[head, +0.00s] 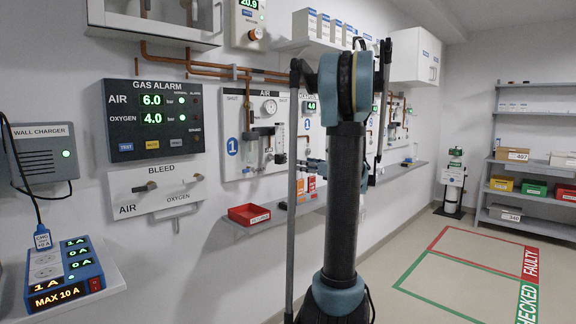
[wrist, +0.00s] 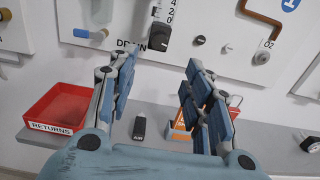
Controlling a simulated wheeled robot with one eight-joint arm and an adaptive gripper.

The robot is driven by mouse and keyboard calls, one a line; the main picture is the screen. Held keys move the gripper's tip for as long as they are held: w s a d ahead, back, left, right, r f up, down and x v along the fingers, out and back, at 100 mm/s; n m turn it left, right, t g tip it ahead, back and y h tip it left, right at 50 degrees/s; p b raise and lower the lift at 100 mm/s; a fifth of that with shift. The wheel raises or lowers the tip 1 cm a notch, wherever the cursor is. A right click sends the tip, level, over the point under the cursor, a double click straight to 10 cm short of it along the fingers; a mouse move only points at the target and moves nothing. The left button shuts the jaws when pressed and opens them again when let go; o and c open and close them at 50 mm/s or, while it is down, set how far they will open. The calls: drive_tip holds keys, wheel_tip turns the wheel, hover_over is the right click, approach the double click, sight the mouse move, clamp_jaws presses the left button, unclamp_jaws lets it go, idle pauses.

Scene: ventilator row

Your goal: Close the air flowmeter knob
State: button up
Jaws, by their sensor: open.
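A black flowmeter knob (wrist: 160,36) sits under a clear tube with a number scale, at the top middle of the wrist view. No air label on it is readable. Its turning position is hard to tell. My gripper (wrist: 160,64) is open and empty, pointing at the wall panel. The knob lies just beyond and between its fingertips, apart from them. In the head view, the flowmeter panel (head: 232,150) marked 1 is on the wall left of my arm. My gripper (head: 315,166) shows there only partly behind my arm.
A shelf (wrist: 262,135) runs below the panel, with a red returns tray (wrist: 62,108), a small black device (wrist: 139,128) and an orange box (wrist: 180,125). An O2 fitting (wrist: 262,57) is right of the knob. The gas alarm panel (head: 153,118) hangs left.

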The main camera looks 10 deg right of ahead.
sight(286, 161)
drive_tip(key=x, duration=1.2)
drive_tip(key=c, duration=1.1)
